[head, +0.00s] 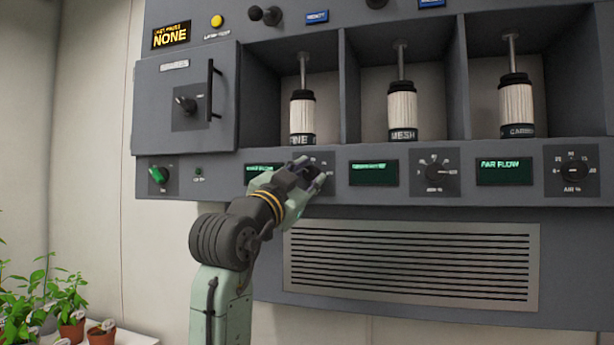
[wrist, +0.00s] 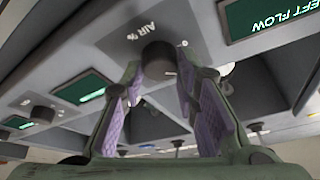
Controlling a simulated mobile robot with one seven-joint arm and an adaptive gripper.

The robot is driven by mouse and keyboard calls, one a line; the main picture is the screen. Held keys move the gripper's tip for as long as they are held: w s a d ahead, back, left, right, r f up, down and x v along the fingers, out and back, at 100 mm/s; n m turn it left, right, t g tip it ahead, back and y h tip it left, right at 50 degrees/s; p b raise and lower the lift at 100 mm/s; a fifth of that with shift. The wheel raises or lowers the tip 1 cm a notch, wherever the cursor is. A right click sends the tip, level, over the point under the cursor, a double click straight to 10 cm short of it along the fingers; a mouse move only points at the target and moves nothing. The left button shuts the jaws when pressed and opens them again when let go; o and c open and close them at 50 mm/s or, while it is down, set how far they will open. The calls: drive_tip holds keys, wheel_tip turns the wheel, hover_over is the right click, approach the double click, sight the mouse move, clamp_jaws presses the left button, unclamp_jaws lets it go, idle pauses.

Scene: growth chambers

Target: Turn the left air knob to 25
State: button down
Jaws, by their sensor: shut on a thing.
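My gripper (head: 314,181) is at the leftmost air dial of the panel in the head view and covers its knob there. In the wrist view my gripper (wrist: 160,82) has its two purple-padded fingers on either side of the dark left air knob (wrist: 158,58), shut on it. "AIR %" is printed beside the knob. The left flow display (wrist: 265,14) is at the upper right of the wrist view. It also shows in the head view (head: 262,169), partly behind my gripper. The knob's pointer and its setting cannot be read.
The middle air knob (head: 436,172) and right air knob (head: 574,171) sit further right, beside the middle display (head: 373,172) and the far flow display (head: 504,171). Filter cartridges stand in bays above. A vent grille (head: 410,264) lies below.

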drive_tip(key=shift+m+h, duration=0.4)
drive_tip(key=shift+m, duration=0.1)
drive_tip(key=c, duration=1.2)
unclamp_jaws()
drive_tip(key=shift+c, duration=0.2)
drive_tip(key=v, duration=1.2)
drive_tip(key=shift+r, duration=0.2)
drive_tip(key=shift+s+a, duration=0.1)
